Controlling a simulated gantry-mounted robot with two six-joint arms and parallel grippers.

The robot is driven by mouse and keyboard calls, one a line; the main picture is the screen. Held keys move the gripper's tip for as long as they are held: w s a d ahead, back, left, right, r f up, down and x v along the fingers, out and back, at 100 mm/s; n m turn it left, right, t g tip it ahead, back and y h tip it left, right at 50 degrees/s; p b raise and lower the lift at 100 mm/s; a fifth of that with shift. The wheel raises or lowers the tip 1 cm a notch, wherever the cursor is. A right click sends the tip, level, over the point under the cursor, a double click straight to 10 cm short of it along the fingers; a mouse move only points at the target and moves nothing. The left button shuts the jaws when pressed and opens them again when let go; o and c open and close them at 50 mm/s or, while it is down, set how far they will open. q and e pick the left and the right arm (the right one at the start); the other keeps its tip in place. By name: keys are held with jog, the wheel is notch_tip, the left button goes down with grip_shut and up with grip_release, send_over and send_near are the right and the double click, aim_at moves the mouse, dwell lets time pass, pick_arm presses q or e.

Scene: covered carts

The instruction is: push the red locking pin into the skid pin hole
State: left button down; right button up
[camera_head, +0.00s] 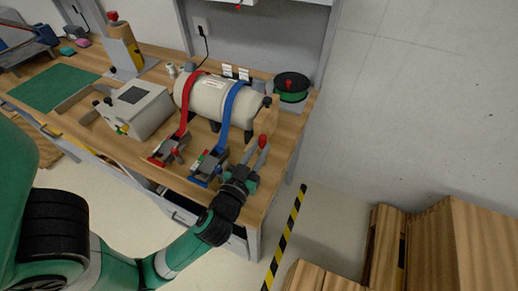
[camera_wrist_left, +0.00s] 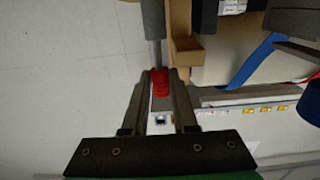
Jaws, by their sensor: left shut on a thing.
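My left gripper (camera_head: 262,143) is at the front right of the workbench, its fingers shut on the red locking pin (camera_wrist_left: 160,84). The pin also shows as a red end in the head view (camera_head: 262,141). In the left wrist view a narrow grey length runs on past the red part, beside a wooden block (camera_wrist_left: 187,50). This block is the skid's end piece (camera_head: 266,117), next to the beige tank (camera_head: 215,99). I cannot make out the pin hole, nor tell whether the pin touches the block. My right gripper is not in view.
A red strap (camera_head: 185,106) and a blue strap (camera_head: 229,108) cross the tank to ratchets at the bench front. A green and black spool (camera_head: 291,88) stands behind the block. Wooden crates (camera_head: 430,245) are at lower right.

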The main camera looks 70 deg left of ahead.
pick_arm(q)
jog(key=shift+f+b, duration=0.3)
jog(key=shift+f, duration=0.1)
jog(key=shift+r, duration=0.2)
jog(key=shift+r+p, duration=0.7)
jog(key=shift+p, duration=0.05)
jog(key=shift+b, duration=0.3)
dwell(0.9)
jog(key=shift+f+b, duration=0.8)
jog(key=shift+f, duration=0.05)
jog(key=c, duration=0.6)
grip_release()
